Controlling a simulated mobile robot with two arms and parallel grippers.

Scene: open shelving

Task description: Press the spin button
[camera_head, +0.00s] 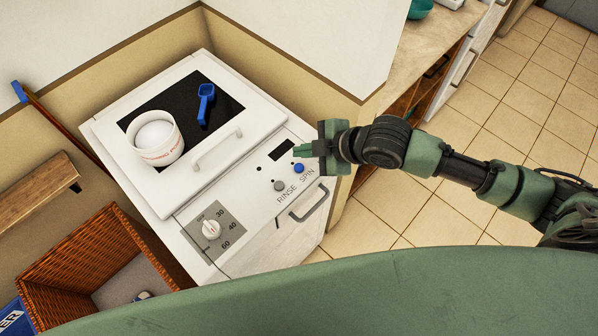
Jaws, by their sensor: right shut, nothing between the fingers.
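The white washing machine (262,143) stands in the middle of the head view. Its front panel carries a blue button (299,168) by the word SPIN and a grey button (279,185) by the word RINSE. My right gripper (298,150) comes in from the right. It is shut and empty, and in the picture its fingertips lie just above the blue spin button, over the panel beside the dark display (281,149). I cannot tell its height above the panel. My left gripper is not in view.
A white tub (156,158) and a blue scoop (205,103) rest on the machine's lid. A dial (211,229) is on the panel's left. A wicker basket (75,262) stands at lower left. A counter (425,45) is behind my right arm. Tiled floor (500,95) is open at right.

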